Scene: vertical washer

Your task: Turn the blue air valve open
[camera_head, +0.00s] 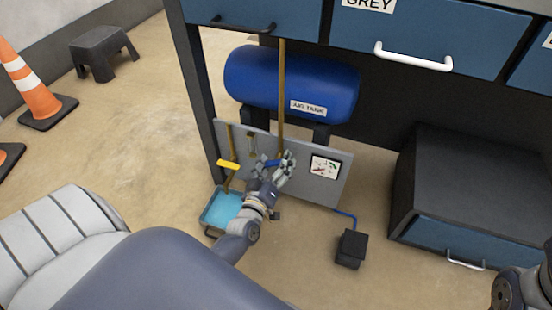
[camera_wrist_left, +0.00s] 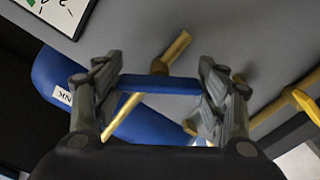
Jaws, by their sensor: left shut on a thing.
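The blue air valve handle (camera_head: 272,163) is on the grey panel (camera_head: 327,189) under the blue air tank (camera_head: 290,84). My left gripper (camera_head: 274,165) is at the panel with its fingers on this handle. In the left wrist view the blue handle (camera_wrist_left: 160,84) lies crosswise between the two fingers of my left gripper (camera_wrist_left: 160,88). A brass pipe (camera_wrist_left: 172,55) passes behind the handle. The ends of the handle are hidden by the fingers. My right gripper is outside both views.
A yellow valve handle (camera_head: 228,164) sits left of the blue one. A gauge plate (camera_head: 325,167) is on the panel's right. A blue tray (camera_head: 207,206) and a black pedal box (camera_head: 350,248) are on the floor. The bench (camera_head: 255,12) overhangs the tank. Open floor lies left.

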